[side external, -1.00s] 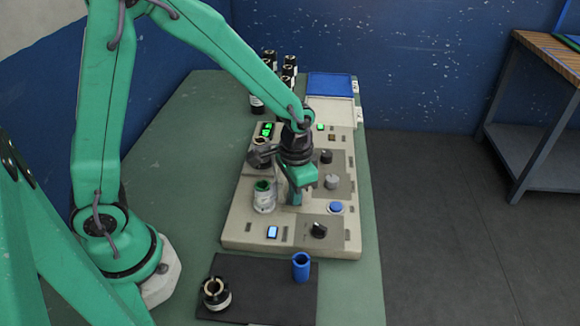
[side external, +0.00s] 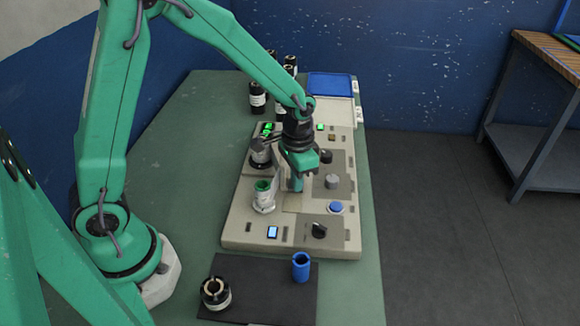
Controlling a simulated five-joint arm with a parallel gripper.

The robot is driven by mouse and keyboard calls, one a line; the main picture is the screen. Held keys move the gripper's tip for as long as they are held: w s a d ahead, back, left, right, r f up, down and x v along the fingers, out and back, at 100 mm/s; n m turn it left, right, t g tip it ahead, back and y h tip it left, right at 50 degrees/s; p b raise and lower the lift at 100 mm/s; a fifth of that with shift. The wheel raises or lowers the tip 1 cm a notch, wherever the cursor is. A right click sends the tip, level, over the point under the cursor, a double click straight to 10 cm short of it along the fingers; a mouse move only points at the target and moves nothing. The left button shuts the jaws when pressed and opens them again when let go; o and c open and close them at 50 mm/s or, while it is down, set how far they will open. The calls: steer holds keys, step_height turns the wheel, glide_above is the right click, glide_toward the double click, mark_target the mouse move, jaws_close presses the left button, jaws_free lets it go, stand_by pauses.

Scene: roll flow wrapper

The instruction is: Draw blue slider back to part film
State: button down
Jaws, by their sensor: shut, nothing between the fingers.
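My gripper (side external: 296,188) is shut and empty, pointing down over the middle of the beige machine panel (side external: 245,236). Whether its tips touch the panel I cannot tell. I cannot make out a blue slider for certain; the gripper and wrist hide part of the panel. A tan strip (side external: 293,203) shows just in front of the fingertips. A round blue button (side external: 336,208) sits to the right and nearer the camera. A white roll with a green top (side external: 264,196) stands to the left of the fingers.
Grey knobs (side external: 332,181) and a black knob (side external: 319,230) stand up from the panel. A dark mat (side external: 262,290) in front carries a black-and-white roll (side external: 215,293) and a blue cylinder (side external: 301,267). Dark rolls (side external: 257,97) and a blue-lidded tray (side external: 331,86) are behind.

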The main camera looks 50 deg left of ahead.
steer(key=shift+w+a, duration=1.75)
steer(key=shift+s+d, duration=0.1)
steer(key=shift+s+d, duration=0.3)
steer(key=shift+d, duration=0.05)
steer(key=shift+s, duration=0.1)
steer(key=shift+r, duration=0.15)
steer(key=shift+r, duration=3.9)
